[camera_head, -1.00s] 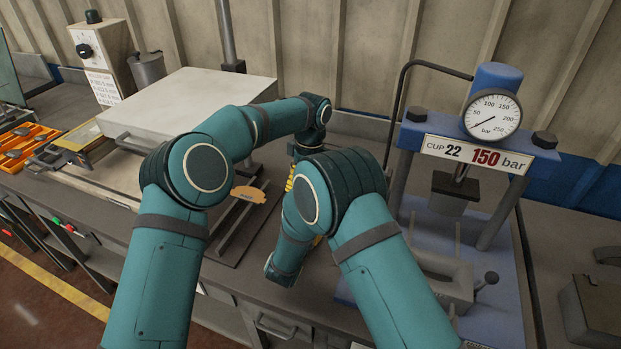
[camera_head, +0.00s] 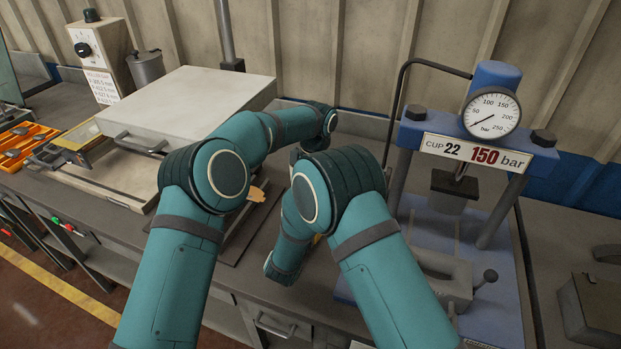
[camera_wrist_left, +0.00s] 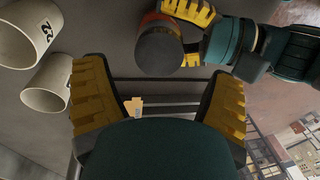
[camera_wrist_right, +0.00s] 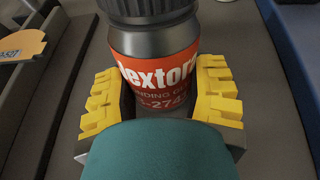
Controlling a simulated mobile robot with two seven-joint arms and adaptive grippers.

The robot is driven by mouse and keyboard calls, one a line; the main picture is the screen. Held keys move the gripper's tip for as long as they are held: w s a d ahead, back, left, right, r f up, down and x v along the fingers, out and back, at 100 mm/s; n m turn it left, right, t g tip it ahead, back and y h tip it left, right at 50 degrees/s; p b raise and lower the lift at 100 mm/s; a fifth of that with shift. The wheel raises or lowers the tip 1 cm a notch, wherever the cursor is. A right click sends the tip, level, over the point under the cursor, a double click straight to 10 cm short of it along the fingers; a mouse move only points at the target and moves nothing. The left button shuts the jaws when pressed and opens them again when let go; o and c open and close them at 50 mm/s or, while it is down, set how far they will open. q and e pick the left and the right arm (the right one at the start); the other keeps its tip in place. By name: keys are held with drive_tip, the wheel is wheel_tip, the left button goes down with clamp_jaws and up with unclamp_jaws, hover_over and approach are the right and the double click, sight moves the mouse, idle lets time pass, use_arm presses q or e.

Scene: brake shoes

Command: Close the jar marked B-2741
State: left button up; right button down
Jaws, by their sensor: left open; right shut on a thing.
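The jar (camera_wrist_right: 155,70) is dark grey with a red label; the part of the code I can read looks like "-274", the rest is cut off. A dark ribbed lid (camera_wrist_right: 150,8) sits on its top; I cannot tell how tightly. My right gripper (camera_wrist_right: 158,85) is shut around the jar's body. In the left wrist view the lid's round top (camera_wrist_left: 160,52) shows between the right gripper's yellow fingers. My left gripper (camera_wrist_left: 160,90) is open and empty, with the jar beyond its fingertips.
A blue press (camera_head: 497,75) with a gauge stands to the right. A pale flat-topped box (camera_head: 185,100) stands to the left. White cups (camera_wrist_left: 45,85) marked 22 and a tan tag (camera_wrist_right: 20,42) lie near the work spot. The bench front is fairly clear.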

use_arm(q)
drive_tip(key=shift+s+a+f, duration=0.1)
drive_tip(key=shift+s+f, duration=0.05)
drive_tip(key=shift+f, duration=0.8)
drive_tip(key=shift+s+a+f, duration=0.1)
drive_tip(key=shift+f, duration=0.85)
